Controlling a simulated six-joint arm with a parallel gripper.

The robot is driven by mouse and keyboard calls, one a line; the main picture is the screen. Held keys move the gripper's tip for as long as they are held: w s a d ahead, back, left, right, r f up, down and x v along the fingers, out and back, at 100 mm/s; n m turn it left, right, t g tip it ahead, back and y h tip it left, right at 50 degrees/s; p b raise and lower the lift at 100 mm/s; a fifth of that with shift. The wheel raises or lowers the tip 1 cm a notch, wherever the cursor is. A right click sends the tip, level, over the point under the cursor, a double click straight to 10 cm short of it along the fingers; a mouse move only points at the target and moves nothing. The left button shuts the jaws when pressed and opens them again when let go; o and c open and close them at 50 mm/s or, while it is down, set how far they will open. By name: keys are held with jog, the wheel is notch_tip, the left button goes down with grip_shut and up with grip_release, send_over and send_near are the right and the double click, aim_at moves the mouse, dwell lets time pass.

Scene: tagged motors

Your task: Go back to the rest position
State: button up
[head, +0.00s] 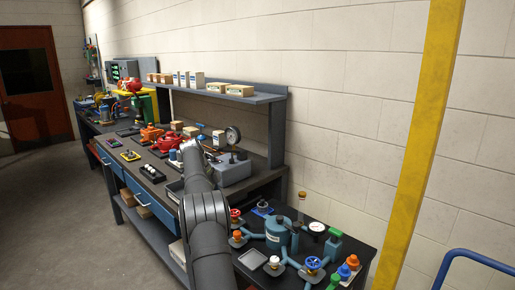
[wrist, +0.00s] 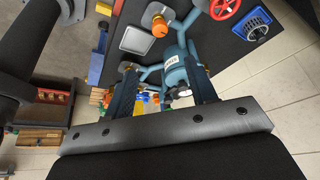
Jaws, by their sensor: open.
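My gripper (wrist: 166,78) shows in the wrist view with its two dark fingers apart. The gap between them looks empty. A teal vessel with a white label (wrist: 175,77) shows beyond and between the fingers; I cannot tell how far away it is. In the head view a teal vessel (head: 278,236) stands on the near black table. My dark arm rises from the bottom middle and reaches over the bench. I cannot make out the gripper fingers in the head view. No tagged motor can be identified for certain.
The long workbench (head: 151,172) carries red machines (head: 167,142) and a grey box with a gauge (head: 233,170). A shelf (head: 258,97) and yellow post (head: 418,140) stand right. The floor left is clear.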

aim_at(237, 233)
jog(key=x, duration=1.5)
jog(key=shift+d+f, duration=0.15)
jog(key=shift+f, duration=0.1)
jog(key=shift+d+f, duration=0.15)
jog(key=shift+f, duration=0.2)
jog(key=n, duration=0.1)
jog(key=n+t, duration=0.1)
jog(key=n, duration=0.2)
jog(key=shift+s+r+t, duration=0.1)
jog(key=shift+s+t, duration=0.15)
jog(key=shift+t, duration=0.05)
jog(key=n+t+y, duration=0.1)
jog(key=n, duration=0.3)
jog(key=shift+s+d+n, duration=0.1)
jog(key=shift+d+n, duration=0.05)
jog(key=shift+n, duration=0.15)
jog(key=n+t+y, duration=0.1)
jog(key=n, duration=0.3)
jog(key=shift+d, duration=0.1)
jog(key=shift+s+d+n+t+y, duration=0.1)
jog(key=shift+n+t+y, duration=0.25)
jog(key=shift+n, duration=0.7)
jog(key=shift+n+t+y, duration=0.15)
jog(key=shift+n+y, duration=0.4)
jog(key=shift+n, duration=0.5)
